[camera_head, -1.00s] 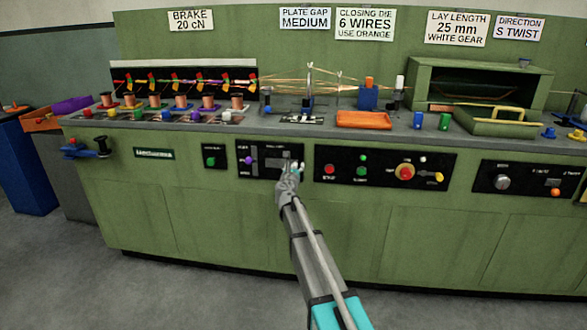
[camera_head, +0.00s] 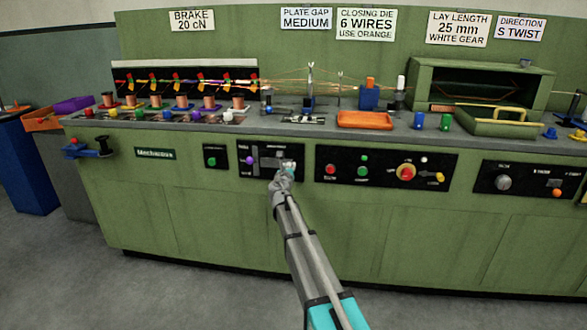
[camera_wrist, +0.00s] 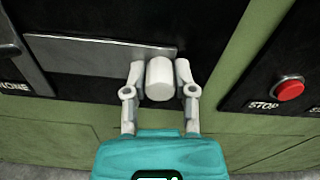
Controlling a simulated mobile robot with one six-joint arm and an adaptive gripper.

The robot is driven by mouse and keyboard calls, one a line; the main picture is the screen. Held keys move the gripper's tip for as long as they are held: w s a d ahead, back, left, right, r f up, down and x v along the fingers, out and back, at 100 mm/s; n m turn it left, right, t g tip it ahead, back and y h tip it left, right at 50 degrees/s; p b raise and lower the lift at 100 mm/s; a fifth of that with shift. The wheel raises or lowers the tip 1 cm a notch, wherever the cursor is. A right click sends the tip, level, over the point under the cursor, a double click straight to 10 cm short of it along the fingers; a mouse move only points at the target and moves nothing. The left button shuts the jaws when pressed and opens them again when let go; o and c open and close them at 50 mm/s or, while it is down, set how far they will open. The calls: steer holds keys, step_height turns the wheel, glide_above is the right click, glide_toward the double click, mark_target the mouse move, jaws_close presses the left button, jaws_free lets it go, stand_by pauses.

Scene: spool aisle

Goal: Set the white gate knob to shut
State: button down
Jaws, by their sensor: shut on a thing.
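The white gate knob (camera_wrist: 159,78) is a short white cylinder at the right end of a grey slotted plate (camera_wrist: 95,55) on a black panel. In the wrist view my gripper (camera_wrist: 160,80) has one finger on each side of the knob and is shut on it. In the head view my gripper (camera_head: 284,170) reaches the right part of the black panel (camera_head: 247,172) on the green machine front. There the gripper mostly hides the knob. The panel's small lettering is too blurred to read in the head view.
A purple knob (camera_head: 249,160) sits on the same panel, to the left. A panel to the right carries a red button (camera_head: 330,170), which also shows in the wrist view (camera_wrist: 289,91). An orange tray (camera_head: 365,119) lies on the worktop above. The floor in front is clear.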

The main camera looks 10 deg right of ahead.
steer(key=shift+w+a, duration=0.2)
steer(key=shift+a, duration=0.25)
steer(key=shift+c, duration=2)
jaws_free()
steer(key=shift+s, duration=0.15)
steer(key=shift+s+a, duration=0.1)
steer(key=shift+s, duration=0.3)
steer(key=v, duration=1.1)
